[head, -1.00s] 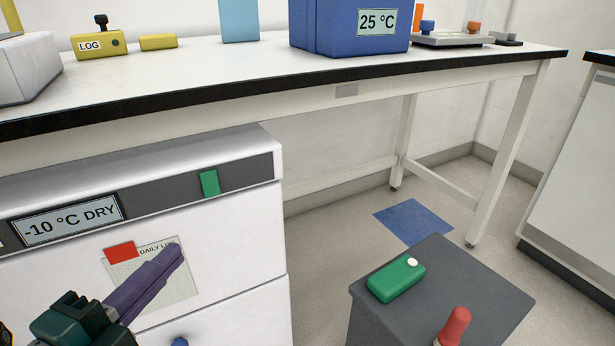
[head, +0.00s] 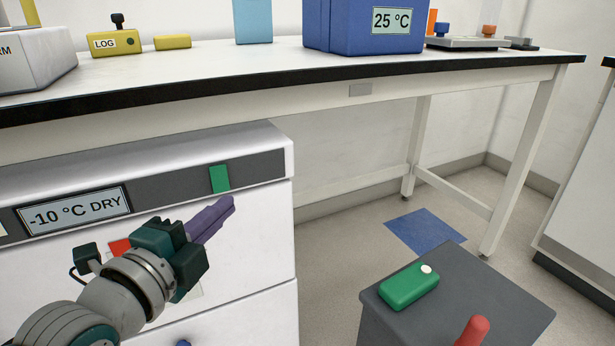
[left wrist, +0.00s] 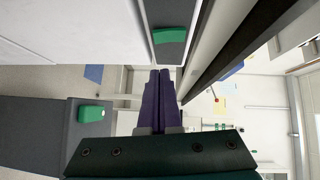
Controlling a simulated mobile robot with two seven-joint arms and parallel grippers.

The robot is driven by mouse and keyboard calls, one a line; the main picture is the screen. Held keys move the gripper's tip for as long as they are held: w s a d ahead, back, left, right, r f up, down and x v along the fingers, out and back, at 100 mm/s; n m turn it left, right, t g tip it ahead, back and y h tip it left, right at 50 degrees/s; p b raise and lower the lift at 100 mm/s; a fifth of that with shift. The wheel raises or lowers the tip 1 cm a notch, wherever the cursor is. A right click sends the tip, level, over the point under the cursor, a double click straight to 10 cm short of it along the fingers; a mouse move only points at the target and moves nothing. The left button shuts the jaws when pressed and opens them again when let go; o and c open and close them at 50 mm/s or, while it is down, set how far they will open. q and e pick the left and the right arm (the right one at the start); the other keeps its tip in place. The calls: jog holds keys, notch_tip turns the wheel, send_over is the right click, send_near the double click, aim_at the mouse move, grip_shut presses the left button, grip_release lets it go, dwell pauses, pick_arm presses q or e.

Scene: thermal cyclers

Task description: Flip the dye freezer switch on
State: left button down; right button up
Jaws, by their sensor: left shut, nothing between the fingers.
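The white freezer (head: 255,240) stands under the bench at the left, with a dark panel along its top front. The panel carries a display (head: 75,211) reading "-10 °C DRY" and a green switch (head: 219,179) near its right end. My left gripper (head: 229,203) is shut and empty, its purple fingers pointing up and right, their tips just below the switch in the head view. In the left wrist view the green switch (left wrist: 170,36) lies beyond the closed fingertips (left wrist: 160,72), with a visible gap. My right gripper is not in view.
The bench edge (head: 330,85) overhangs just above the freezer. A dark grey cabinet (head: 455,295) with a green box (head: 408,287) and a red knob (head: 472,330) stands at the lower right. Bare floor and a blue mat (head: 425,231) lie between.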

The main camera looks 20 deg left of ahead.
aim_at(226, 188)
pick_arm(q)
jog(key=shift+w+a+f+b, duration=0.15)
jog(key=shift+w+a+b, duration=0.15)
jog(key=shift+w+a, duration=0.45)
jog(key=shift+w+a+f+b, duration=0.1)
jog(key=shift+w+a+b, duration=0.2)
jog(key=shift+w+a, duration=0.4)
jog(key=shift+s, duration=0.15)
jog(key=shift+w+a+f+b, duration=0.25)
jog(key=shift+f+b, duration=0.2)
jog(key=shift+b, duration=0.4)
jog(key=shift+r+t, duration=0.3)
jog(key=shift+s, duration=0.1)
